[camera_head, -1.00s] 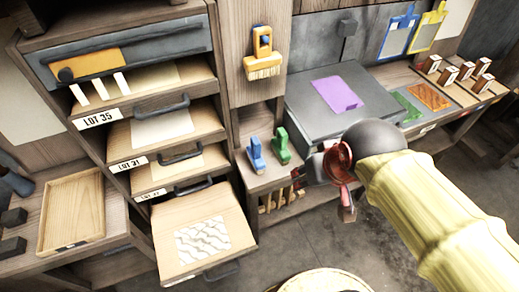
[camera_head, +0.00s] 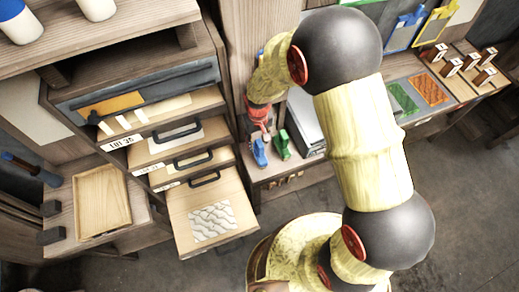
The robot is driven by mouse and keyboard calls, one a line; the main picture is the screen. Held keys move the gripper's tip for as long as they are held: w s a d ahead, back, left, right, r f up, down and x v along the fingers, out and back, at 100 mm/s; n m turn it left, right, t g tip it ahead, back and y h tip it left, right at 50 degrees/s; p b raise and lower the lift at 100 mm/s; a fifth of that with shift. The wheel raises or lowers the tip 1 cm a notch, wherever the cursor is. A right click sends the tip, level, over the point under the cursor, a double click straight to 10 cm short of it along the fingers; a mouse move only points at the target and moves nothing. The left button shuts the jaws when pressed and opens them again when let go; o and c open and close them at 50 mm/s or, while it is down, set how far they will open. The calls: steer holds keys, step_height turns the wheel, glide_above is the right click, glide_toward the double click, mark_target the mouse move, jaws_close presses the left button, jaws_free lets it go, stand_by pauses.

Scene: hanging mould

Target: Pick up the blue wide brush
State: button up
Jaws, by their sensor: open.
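The blue wide brush, with an orange handle, hangs on the wooden post left of the flat grey press. My arm now covers nearly all of it; only a sliver of blue (camera_head: 260,52) shows beside my arm. My gripper (camera_head: 259,118), with red fingers, is open in front of the post, below that sliver. It is just above a small blue tool (camera_head: 259,153) and a green tool (camera_head: 281,145) standing on the ledge. Its fingertips are small and partly blurred, and no held object shows.
A drawer cabinet (camera_head: 150,85) with its lower drawer (camera_head: 180,215) pulled out stands left of my gripper. A shelf with white bottles (camera_head: 18,22) is at the upper left, a wooden tray (camera_head: 128,215) below. Stamps (camera_head: 485,76) stand at the right. Open floor lies at the lower right.

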mark_target(260, 152)
step_height(260, 152, down, 3)
steer(key=shift+r, duration=0.1)
steer(key=shift+w+d+f, duration=0.15)
steer(key=shift+w+f, duration=0.05)
steer(key=shift+f, duration=1.1)
steer(key=shift+w+d+f, duration=0.15)
steer(key=shift+f, duration=1.1)
steer(key=c, duration=0.3)
steer(key=c, duration=0.8)
jaws_close()
